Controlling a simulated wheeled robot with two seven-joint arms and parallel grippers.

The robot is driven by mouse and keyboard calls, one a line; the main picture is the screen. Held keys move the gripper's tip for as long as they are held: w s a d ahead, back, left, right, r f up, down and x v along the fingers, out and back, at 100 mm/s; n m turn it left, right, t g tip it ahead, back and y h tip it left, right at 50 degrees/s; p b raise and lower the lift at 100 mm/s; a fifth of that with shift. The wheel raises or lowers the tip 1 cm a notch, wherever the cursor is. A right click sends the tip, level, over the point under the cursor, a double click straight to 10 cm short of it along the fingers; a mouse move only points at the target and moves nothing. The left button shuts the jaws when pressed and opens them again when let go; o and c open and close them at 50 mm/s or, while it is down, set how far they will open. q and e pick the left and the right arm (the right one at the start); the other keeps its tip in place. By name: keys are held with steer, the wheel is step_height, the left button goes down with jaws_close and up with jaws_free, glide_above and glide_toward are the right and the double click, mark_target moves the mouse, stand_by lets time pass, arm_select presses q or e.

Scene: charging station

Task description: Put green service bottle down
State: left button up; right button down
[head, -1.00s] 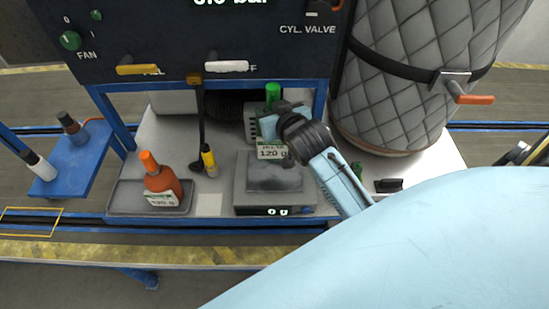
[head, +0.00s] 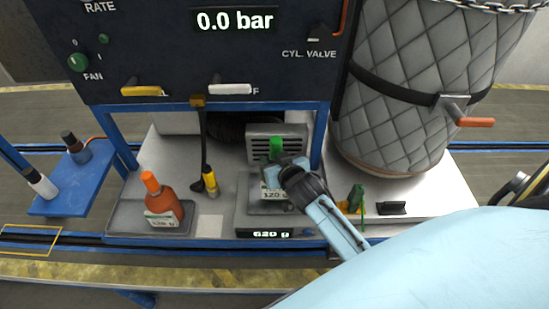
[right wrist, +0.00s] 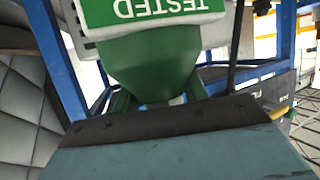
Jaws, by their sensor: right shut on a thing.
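The green service bottle (head: 276,148) is upright at the scale, with its green cap and part of its white label showing. My right gripper (head: 283,174) is shut on it and hides much of its body. The bottle's base appears to rest on the scale (head: 243,216), whose display reads 620 g; the contact itself is hidden. In the right wrist view the bottle (right wrist: 150,62) shows its green shoulder and a "TESTED" label beyond the fingers. My left gripper is not in view.
An orange bottle (head: 160,204) stands in a grey tray (head: 120,220) left of the scale. A yellow-handled tool (head: 210,180) hangs between them. A grey vent box (head: 290,135) is behind, and a quilted cylinder (head: 390,100) stands right. A small black block (head: 391,208) lies right of my arm.

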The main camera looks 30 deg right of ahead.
steer(key=c, duration=1.2)
jaws_free()
steer(key=shift+f, duration=0.15)
steer(key=o, duration=0.4)
steer(key=shift+o, duration=0.2)
steer(key=shift+r, duration=0.25)
steer(key=shift+s+a, duration=0.1)
steer(key=shift+s, duration=0.25)
steer(key=v, duration=1.1)
steer(key=shift+r, duration=0.2)
steer(key=shift+s, duration=0.1)
